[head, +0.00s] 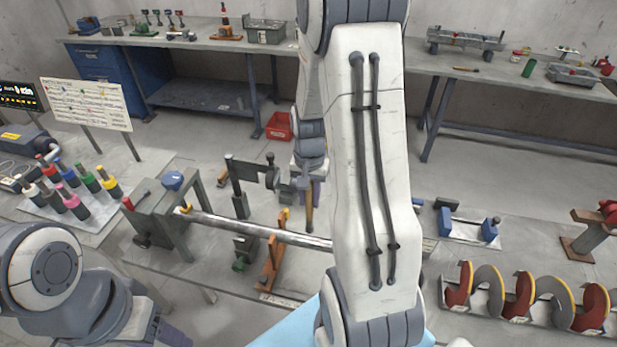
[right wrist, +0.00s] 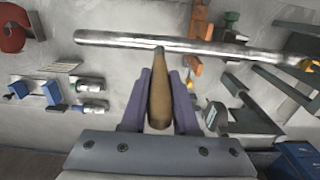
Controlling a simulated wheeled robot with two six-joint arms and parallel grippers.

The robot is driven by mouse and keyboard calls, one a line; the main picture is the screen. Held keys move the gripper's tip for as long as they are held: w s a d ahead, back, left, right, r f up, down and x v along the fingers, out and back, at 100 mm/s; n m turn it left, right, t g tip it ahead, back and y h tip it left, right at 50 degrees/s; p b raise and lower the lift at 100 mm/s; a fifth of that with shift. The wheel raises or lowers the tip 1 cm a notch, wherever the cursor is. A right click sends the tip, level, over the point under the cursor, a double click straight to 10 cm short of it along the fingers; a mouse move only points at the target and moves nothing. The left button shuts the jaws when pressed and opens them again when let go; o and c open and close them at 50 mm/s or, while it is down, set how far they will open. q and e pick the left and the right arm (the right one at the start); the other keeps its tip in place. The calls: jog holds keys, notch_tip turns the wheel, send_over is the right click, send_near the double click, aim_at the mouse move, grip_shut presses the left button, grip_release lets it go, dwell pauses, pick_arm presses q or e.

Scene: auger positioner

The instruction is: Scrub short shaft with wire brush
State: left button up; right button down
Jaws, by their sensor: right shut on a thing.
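A bright metal shaft (head: 260,231) runs from a grey-green stand (head: 165,222) toward the right, where my right arm hides its far end. It also crosses the top of the right wrist view (right wrist: 120,38). My right gripper (head: 307,187) is shut on a brush with a brown wooden handle (right wrist: 158,100). The brush points down beside the shaft in the head view. Its dark tip overlaps the shaft's edge in the right wrist view; I cannot tell if they touch. The bristles are not clearly visible. My left gripper (head: 176,340) shows only as a purple piece at the bottom edge.
An orange support (head: 270,265) stands by the shaft. A dark upright post with an arm (head: 240,185) stands behind it. Red and grey auger flights (head: 520,295) lie at right. Open floor (head: 490,180) lies behind the right side.

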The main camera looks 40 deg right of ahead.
jog(key=shift+w+r+p, duration=0.1)
jog(key=shift+r+p, duration=0.2)
jog(key=shift+r, duration=0.35)
notch_tip(320, 180, up, 3)
jog(key=p, duration=0.3)
jog(key=shift+r, duration=0.2)
jog(key=shift+f, duration=0.1)
